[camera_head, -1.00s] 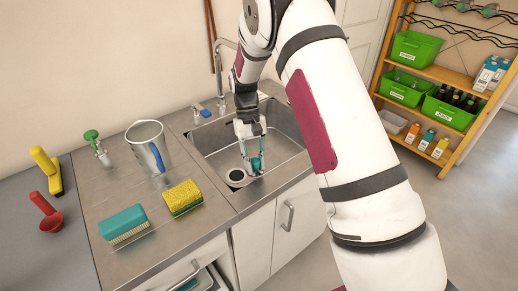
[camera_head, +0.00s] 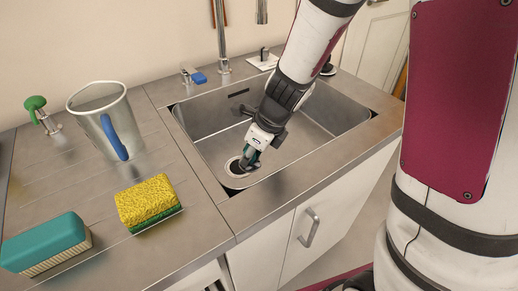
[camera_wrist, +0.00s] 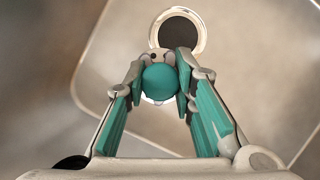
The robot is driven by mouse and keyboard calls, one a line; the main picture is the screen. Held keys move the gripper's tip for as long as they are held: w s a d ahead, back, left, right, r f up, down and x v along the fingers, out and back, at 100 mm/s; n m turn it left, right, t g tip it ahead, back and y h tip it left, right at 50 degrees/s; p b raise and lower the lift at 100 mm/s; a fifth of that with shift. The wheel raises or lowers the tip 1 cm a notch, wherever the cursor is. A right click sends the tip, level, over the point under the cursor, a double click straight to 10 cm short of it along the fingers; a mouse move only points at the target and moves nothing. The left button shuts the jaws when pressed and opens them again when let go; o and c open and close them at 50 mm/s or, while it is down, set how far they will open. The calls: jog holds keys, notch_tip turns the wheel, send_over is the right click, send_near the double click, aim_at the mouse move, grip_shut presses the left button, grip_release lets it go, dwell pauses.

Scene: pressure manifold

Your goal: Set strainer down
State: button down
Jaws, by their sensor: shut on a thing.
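My gripper (camera_head: 252,150) is inside the sink, low over the drain area, and its shut fingertips also show in the wrist view (camera_wrist: 160,78). It holds the strainer by a round teal knob (camera_wrist: 160,83); a small pale edge shows just below the knob. The rest of the strainer is hidden by the knob and fingers. The drain (camera_head: 236,168) is a pale ring in the sink floor, partly behind the gripper. In the wrist view the drain (camera_wrist: 178,30) is a bright ring around a dark opening, just beyond the fingertips. I cannot tell whether the strainer touches the sink floor.
The steel sink (camera_head: 330,112) has raised walls around my gripper, with a tap (camera_head: 222,45) behind it. On the left counter are a metal jug (camera_head: 105,115), a yellow sponge (camera_head: 147,201), a teal brush (camera_head: 45,243) and a green-topped dispenser (camera_head: 42,115).

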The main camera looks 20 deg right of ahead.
jog(key=shift+s+d+f+m, duration=0.15)
jog(key=shift+f+m, duration=0.15)
jog(key=shift+m, duration=0.2)
jog(key=shift+d, duration=0.1)
jog(key=w+d, duration=0.2)
jog(key=w, duration=0.2)
jog(key=w+d+f+b, duration=0.1)
jog(key=w+d, duration=0.1)
jog(key=w, duration=0.3)
jog(key=w+d, duration=0.2)
jog(key=w, duration=0.3)
jog(key=shift+w+d+f, duration=0.15)
jog(key=shift+d+f, duration=0.1)
jog(key=shift+f, duration=0.05)
jog(key=shift+f+b, duration=0.9)
jog(key=shift+f, duration=0.8)
jog(key=shift+f, duration=0.1)
jog(key=c, duration=1.3)
grip_release()
jog(key=shift+c, duration=0.2)
